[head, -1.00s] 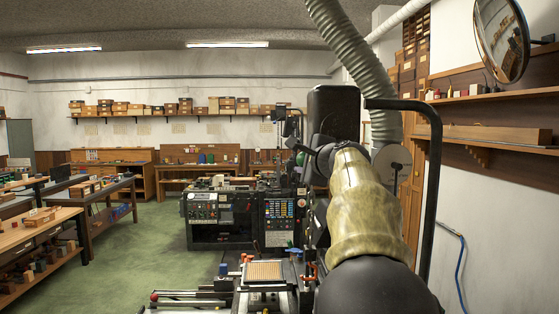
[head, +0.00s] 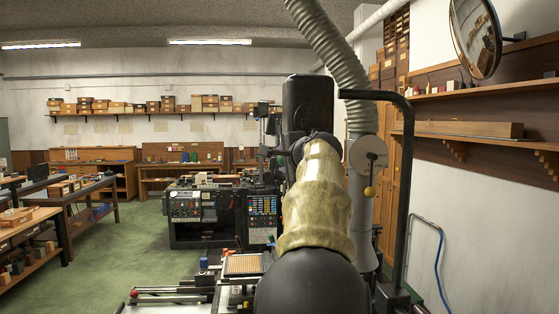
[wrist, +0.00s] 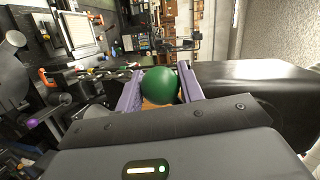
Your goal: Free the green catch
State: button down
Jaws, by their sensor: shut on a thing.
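The green catch shows as a round green knob (wrist: 159,86) in the wrist view. My gripper (wrist: 160,74) has one purple finger on each side of it and is shut on it. An orange-brown part shows just below the knob, between the fingers. What the knob is fixed to is hidden. In the head view my arm covers the gripper and the knob.
A machine bed with a tan grid plate (head: 243,264) and a red-knobbed rod (head: 134,293) lies left of my arm. A grey disc with a yellow-ended lever (head: 369,170) stands to its right. Green floor (head: 120,245) is open at left.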

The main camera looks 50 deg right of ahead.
jog(key=shift+f, duration=0.2)
jog(key=c, duration=0.9)
grip_release()
jog(key=shift+r, duration=0.1)
jog(key=shift+s, duration=0.15)
jog(key=b+v, duration=0.5)
jog(key=v, duration=1.2)
